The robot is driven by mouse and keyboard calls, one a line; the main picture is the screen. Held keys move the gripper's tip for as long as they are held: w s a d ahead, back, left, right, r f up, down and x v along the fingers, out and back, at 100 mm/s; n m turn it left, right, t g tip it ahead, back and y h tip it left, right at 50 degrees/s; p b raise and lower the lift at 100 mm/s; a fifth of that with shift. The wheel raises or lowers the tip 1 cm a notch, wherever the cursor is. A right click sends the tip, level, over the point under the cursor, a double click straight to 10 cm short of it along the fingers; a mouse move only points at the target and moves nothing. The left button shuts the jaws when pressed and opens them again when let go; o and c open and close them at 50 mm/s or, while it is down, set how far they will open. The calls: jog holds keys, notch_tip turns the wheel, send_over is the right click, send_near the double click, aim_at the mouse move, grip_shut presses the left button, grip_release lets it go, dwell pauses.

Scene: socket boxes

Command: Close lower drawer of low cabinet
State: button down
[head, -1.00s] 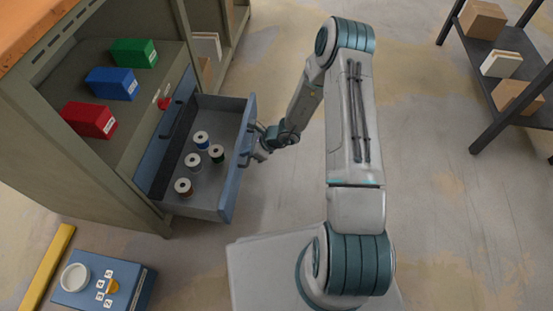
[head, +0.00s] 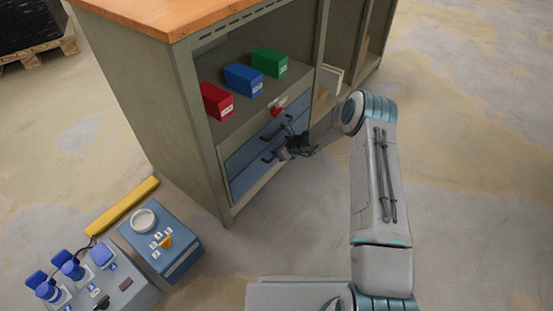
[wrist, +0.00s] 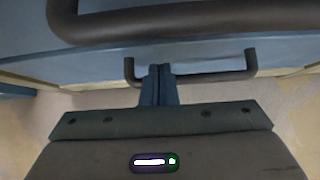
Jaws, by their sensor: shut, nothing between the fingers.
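The lower drawer (head: 243,184) of the low cabinet (head: 185,120) has a blue front with a dark bar handle. In the head view its front looks flush, or nearly so, below the upper drawer (head: 248,152), and its inside is hidden. My gripper (head: 284,154) is at the lower drawer's front, near its handle. In the wrist view my gripper (wrist: 160,70) has its fingers shut together, with nothing between them. They overlap the lower handle (wrist: 215,76) in the picture; I cannot tell whether they touch the drawer.
Red (head: 216,101), blue (head: 243,79) and green (head: 269,62) boxes stand on the shelf above the drawers. A blue control box (head: 160,244), a grey socket box (head: 105,285) and a yellow bar (head: 122,207) lie on the floor at lower left. Floor at right is clear.

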jog(key=shift+w+a, duration=0.6)
jog(key=shift+a, duration=0.15)
jog(key=shift+a, duration=0.25)
